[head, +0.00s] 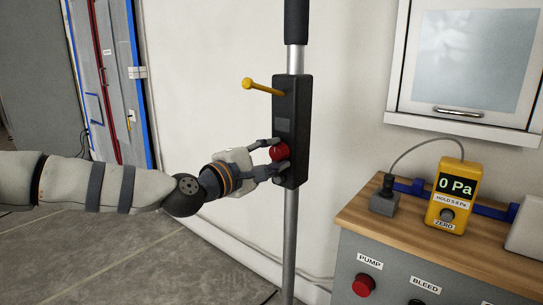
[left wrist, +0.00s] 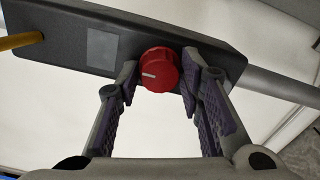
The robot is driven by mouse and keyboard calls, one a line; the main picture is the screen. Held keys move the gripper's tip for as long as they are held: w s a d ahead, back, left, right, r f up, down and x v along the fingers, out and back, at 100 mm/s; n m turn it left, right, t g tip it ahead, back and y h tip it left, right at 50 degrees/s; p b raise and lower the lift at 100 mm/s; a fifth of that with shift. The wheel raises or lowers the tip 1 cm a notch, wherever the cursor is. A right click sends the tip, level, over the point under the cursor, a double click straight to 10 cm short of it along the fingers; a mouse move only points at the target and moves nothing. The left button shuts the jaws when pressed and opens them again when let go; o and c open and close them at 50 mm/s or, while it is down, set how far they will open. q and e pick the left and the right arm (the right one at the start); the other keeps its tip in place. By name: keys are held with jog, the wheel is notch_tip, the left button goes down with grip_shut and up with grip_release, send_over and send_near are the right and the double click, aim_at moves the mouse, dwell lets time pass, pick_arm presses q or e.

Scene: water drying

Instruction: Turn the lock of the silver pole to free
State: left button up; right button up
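A silver pole (head: 290,235) stands upright against the wall. A black lock box (head: 291,115) is fixed on it, with a yellow lever (head: 262,86) sticking out to the left near its top. A red knob (head: 278,152) with a white mark sits low on the box; it also shows in the left wrist view (left wrist: 158,70). My left gripper (head: 277,157) has its fingers on either side of the knob. In the left wrist view the fingers (left wrist: 158,84) are spread around it; whether both touch it I cannot tell. My right gripper is not in view.
A grey cabinet with a wooden top (head: 400,222) stands at the right, bearing a yellow gauge (head: 452,195) reading 0 Pa. Its front has a red PUMP button (head: 364,285). A white wall cabinet (head: 467,65) hangs above. The floor (head: 120,255) at left is clear.

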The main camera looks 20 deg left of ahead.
pick_arm(q)
jog(key=shift+o, duration=0.8)
jog(key=v, duration=1.2)
